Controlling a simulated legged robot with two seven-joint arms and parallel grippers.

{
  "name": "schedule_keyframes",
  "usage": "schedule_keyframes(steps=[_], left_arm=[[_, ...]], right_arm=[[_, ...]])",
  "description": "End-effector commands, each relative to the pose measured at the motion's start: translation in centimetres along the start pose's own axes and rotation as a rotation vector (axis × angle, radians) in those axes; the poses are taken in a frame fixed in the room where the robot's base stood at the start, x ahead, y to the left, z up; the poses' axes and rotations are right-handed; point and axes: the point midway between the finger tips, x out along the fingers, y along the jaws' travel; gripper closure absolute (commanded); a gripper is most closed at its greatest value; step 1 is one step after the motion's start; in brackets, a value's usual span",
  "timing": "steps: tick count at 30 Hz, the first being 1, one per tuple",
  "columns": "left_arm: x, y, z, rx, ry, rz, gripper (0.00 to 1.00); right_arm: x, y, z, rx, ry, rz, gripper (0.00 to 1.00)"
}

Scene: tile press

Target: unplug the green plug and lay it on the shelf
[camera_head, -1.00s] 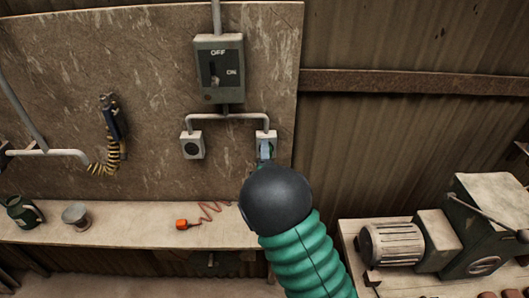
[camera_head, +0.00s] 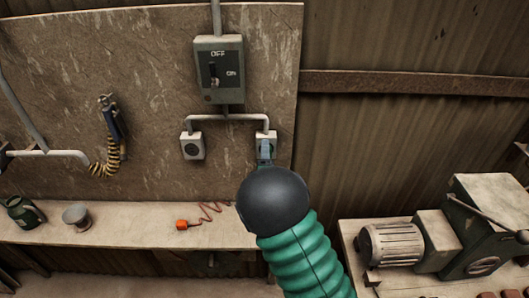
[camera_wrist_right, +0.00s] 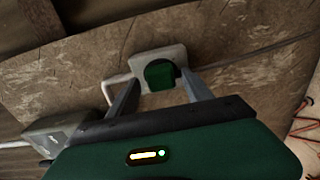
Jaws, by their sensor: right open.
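The green plug (camera_wrist_right: 160,74) sits in a pale square socket on the board. In the right wrist view it lies between the two fingers of my right gripper (camera_wrist_right: 160,84). The fingers stand apart on either side of it, with a visible gap. In the head view my right gripper (camera_head: 265,152) is in front of the right-hand socket (camera_head: 266,135) and hides most of the plug. The wooden shelf (camera_head: 130,222) runs along the wall below, to the left of my right arm. My left gripper is not in view.
A switch box (camera_head: 219,70) with a lever is above, joined by pipes to both sockets; the left socket (camera_head: 192,146) is empty. A motor (camera_head: 440,240) stands right.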

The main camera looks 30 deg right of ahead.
Motion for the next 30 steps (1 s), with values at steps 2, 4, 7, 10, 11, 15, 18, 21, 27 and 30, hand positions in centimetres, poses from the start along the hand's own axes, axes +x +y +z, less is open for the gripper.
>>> schedule_keyframes(steps=[2,4,7,10,11,15,18,21,27,30], left_arm=[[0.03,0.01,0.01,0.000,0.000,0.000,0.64],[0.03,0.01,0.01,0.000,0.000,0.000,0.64],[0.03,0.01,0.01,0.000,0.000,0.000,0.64],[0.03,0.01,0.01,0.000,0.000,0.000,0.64],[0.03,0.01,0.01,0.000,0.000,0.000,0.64],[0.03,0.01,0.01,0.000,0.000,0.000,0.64],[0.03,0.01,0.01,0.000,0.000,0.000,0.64],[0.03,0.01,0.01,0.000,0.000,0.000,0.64],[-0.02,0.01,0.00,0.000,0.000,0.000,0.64],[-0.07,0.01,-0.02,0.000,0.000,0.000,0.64]], right_arm=[[0.01,-0.03,0.03,0.000,-0.001,0.000,0.42],[0.02,-0.04,0.04,0.000,-0.001,0.000,0.47],[0.03,-0.04,0.04,0.000,-0.001,0.000,0.60],[0.03,-0.03,0.05,0.000,-0.001,0.000,0.73],[0.03,-0.03,0.05,0.000,-0.001,0.000,0.77],[0.03,-0.02,0.05,0.000,-0.001,0.000,0.95],[0.03,-0.02,0.05,0.000,-0.001,0.000,1.00],[0.03,-0.01,0.05,0.000,-0.001,0.000,1.00],[-0.16,0.03,0.03,0.000,-0.001,0.001,1.00],[-0.55,0.05,-0.01,0.001,0.000,0.001,1.00]])
